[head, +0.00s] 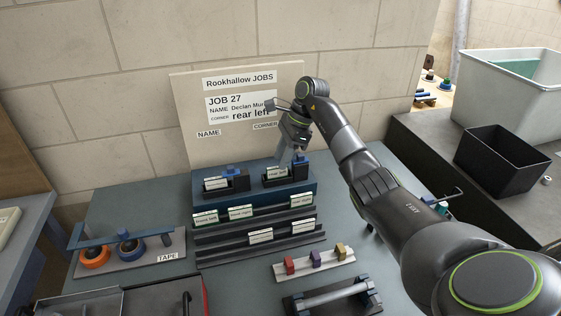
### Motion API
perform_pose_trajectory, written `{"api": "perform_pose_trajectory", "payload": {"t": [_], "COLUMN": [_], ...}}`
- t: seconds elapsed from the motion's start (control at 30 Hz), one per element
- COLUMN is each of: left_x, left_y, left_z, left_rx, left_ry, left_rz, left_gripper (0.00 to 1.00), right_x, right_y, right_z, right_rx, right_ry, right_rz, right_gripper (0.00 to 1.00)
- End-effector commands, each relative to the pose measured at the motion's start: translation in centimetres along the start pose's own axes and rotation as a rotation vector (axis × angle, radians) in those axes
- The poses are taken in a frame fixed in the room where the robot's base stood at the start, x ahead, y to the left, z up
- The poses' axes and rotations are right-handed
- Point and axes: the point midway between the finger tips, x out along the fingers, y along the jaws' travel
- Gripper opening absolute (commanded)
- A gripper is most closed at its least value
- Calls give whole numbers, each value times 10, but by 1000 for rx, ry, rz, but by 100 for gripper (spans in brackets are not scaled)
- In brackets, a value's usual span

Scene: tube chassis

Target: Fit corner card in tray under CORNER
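The job board (190,120) reads JOB 27, with "rear left" beside CORNER. Below its CORNER label (265,126) a dark tray (270,183) with a blue part stands on a blue block. A white card (277,172) sits in this tray; its small print seems to read "rear left". Below the NAME label (208,133) a similar tray (239,187) holds another white card (216,183). My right gripper (292,158) points down just above the CORNER tray, close to its card. Its fingers are small and partly overlap the tray, so its opening and any contact are unclear. My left gripper is out of view.
Dark stepped racks (230,239) in front hold several white cards. A tape holder (150,261) stands left. A strip of coloured clips (315,265) and a roller bar (335,296) lie nearer. A black bin (500,165) and a grey bin (510,80) stand right.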

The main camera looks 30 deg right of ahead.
Motion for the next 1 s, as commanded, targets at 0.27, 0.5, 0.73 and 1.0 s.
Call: {"api": "perform_pose_trajectory", "payload": {"t": [0.27, 0.5, 0.73, 1.0], "left_x": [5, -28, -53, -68], "left_y": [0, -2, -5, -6], "left_z": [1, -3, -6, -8], "left_rx": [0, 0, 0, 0], "left_ry": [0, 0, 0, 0], "left_rz": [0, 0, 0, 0], "left_gripper": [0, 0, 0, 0], "right_x": [-70, -106, -135, -153], "right_y": [-1, 0, 0, 0], "right_z": [1, 2, 2, 0], "right_rx": [0, 0, 1, 0], "right_ry": [1, 0, 0, 0], "right_rz": [-5, 0, 0, 0], "right_gripper": [34, 34, 34, 34]}}
